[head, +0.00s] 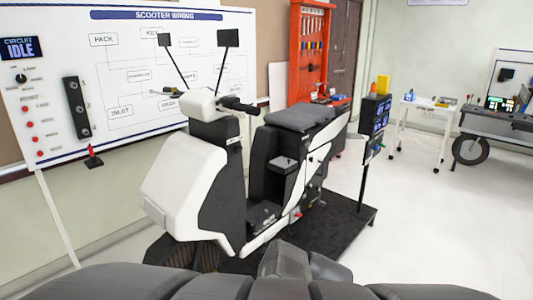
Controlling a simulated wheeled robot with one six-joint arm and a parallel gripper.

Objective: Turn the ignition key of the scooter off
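The white and black scooter (185,180) stands upright in the middle of the head view, its front turned toward me and to the left. Its handlebar (238,104) with two mirrors is at the top of the front column. I cannot make out the ignition key; it is too small or hidden behind the front bodywork. The dark seat (300,117) is behind the handlebar. My gripper is not in view; only dark grey parts of my own body show along the bottom edge.
The scooter stands on a black platform (345,214). Behind it is a "SCOOTER WIRING" board (115,55) with a display reading "CIRCUIT IDLE" (21,48). A screen post (375,115) stands right of the scooter. A white cart (425,120) is farther back. The right floor is clear.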

